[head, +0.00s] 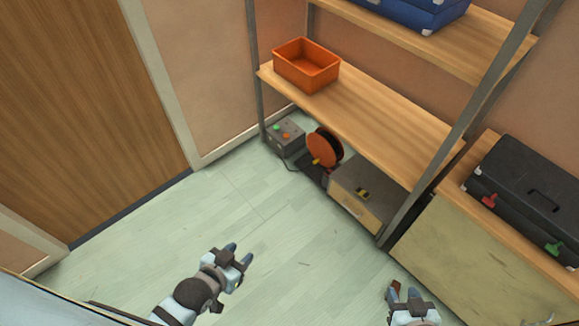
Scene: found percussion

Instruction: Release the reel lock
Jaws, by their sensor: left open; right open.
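An orange and black reel (324,148) stands on the floor under the shelving unit, beside a grey control box. A small yellow part (316,161) shows at the reel's lower left; I cannot tell whether it is the lock. My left gripper (240,252) is open and empty over the floor at the lower middle, well short of the reel. My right gripper (403,288) is open and empty at the bottom right, also apart from the reel. The reel's back side is hidden.
A grey box (285,137) with coloured buttons sits left of the reel. A box with a yellow-black item on top (365,190) sits to its right. Above are a wooden shelf (385,125) and an orange bin (306,70). A black case (530,185) is at right. Floor in front is clear.

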